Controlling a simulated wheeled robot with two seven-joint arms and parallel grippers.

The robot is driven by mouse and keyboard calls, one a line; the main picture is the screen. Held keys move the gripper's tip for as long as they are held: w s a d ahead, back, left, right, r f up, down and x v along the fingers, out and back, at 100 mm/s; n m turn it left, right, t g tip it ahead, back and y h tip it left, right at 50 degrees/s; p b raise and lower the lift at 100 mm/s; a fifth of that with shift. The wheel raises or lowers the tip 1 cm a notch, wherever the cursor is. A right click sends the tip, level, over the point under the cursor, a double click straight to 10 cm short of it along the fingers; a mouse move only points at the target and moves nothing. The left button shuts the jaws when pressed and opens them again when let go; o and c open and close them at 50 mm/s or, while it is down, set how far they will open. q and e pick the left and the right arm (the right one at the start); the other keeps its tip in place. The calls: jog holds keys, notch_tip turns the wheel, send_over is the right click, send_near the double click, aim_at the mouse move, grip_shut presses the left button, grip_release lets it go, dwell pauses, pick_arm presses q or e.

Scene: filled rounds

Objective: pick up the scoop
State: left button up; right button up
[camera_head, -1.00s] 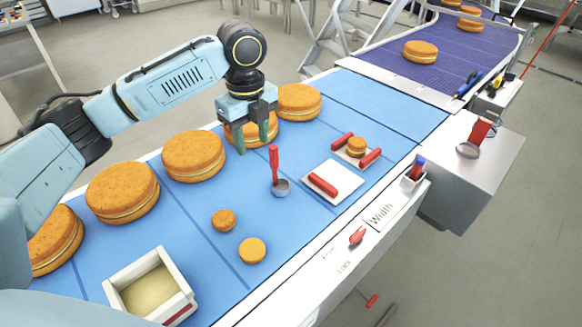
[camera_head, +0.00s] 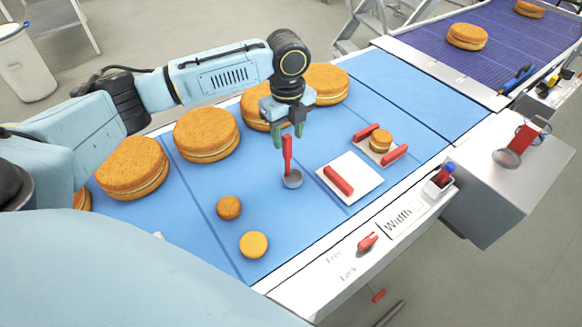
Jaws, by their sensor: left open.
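The scoop (camera_head: 287,156) is on the blue belt, with a red handle standing up and a small grey bowl (camera_head: 292,180) at its lower end. My left gripper (camera_head: 288,137) points down right at the top of the red handle. Its two green fingers are apart, one at each side of the handle top as seen here. I cannot tell whether they touch it. My right gripper is not in view.
Large filled cakes (camera_head: 207,135) stand in a row along the belt's far side. Two small rounds (camera_head: 253,244) lie in front of the scoop. A white board with a red bar (camera_head: 349,179) and a small plate with red bars (camera_head: 381,147) lie to the right.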

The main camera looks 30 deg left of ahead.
aim_at(289, 147)
pick_arm(q)
notch_tip(289, 147, down, 5)
jog(key=shift+w+d, duration=0.1)
jog(key=shift+c, duration=0.4)
grip_shut()
